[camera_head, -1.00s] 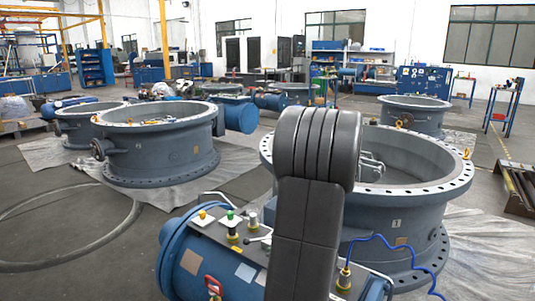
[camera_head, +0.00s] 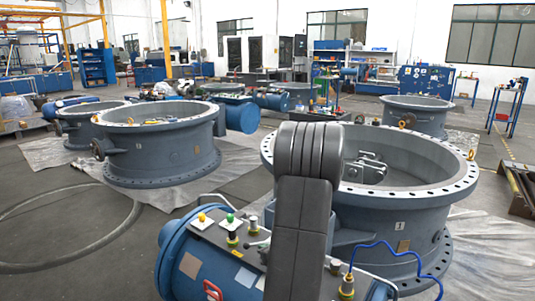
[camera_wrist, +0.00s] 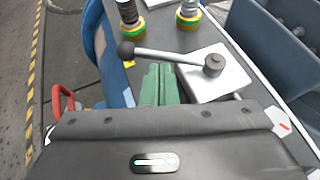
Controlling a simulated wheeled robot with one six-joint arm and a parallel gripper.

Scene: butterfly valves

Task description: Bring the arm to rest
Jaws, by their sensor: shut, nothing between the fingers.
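My gripper (camera_wrist: 158,84) shows in the wrist view as two green fingers close together, shut and empty. They point at the dark top panel of a blue actuator, just short of a lever (camera_wrist: 165,53) with a black knob on a pale metal plate (camera_wrist: 213,75). I cannot tell whether they touch anything. In the head view my dark grey arm (camera_head: 300,215) stands bent in front of the large grey valve ring, and its links hide the gripper. The blue actuator (camera_head: 190,265) lies below and to the left of the arm.
The large grey valve ring (camera_head: 400,215) stands right behind my arm. The actuator carries a yellow button (camera_head: 202,217), a green button (camera_head: 229,218) and a blue cable (camera_head: 385,245). Another valve ring (camera_head: 165,165) stands left. Grey floor at left is open, except for a hoop (camera_head: 120,235).

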